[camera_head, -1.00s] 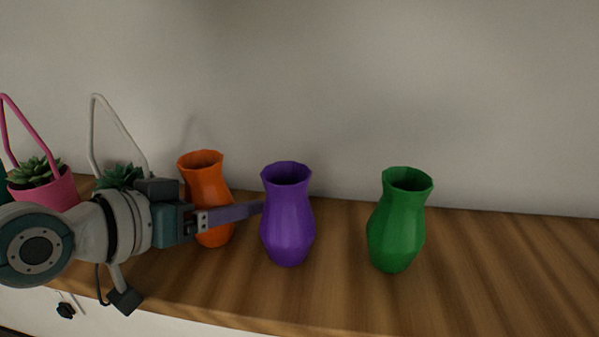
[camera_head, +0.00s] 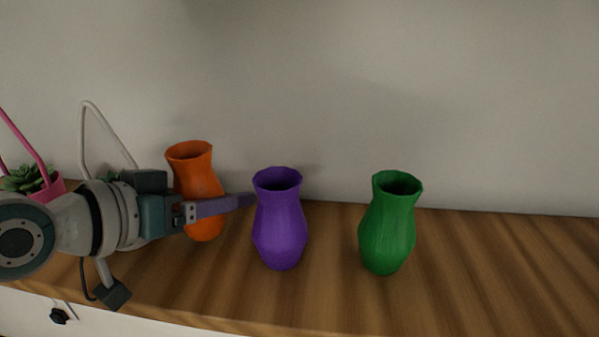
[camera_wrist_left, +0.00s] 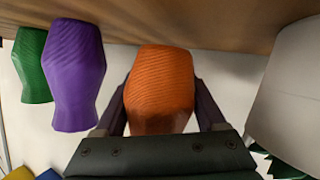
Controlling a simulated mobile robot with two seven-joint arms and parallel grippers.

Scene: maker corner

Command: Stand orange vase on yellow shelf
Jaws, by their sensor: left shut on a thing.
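The orange vase (camera_head: 197,177) is upright at the left of the wooden top in the head view. My left gripper (camera_head: 222,204) is shut on it from the left, with one finger across its front. In the left wrist view, which is turned over, the orange vase (camera_wrist_left: 160,85) sits between the two fingers of my left gripper (camera_wrist_left: 160,104). The yellow shelf is not clearly in view; a small yellow patch (camera_wrist_left: 18,174) shows at the wrist view's lower left. My right gripper is not in view.
A purple vase (camera_head: 280,222) stands close to the right of the finger, and a green vase (camera_head: 387,228) farther right. Potted plants with a white hoop (camera_head: 84,130) and a pink hoop (camera_head: 22,140) are at the left. The wooden top (camera_head: 490,270) is clear at the right.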

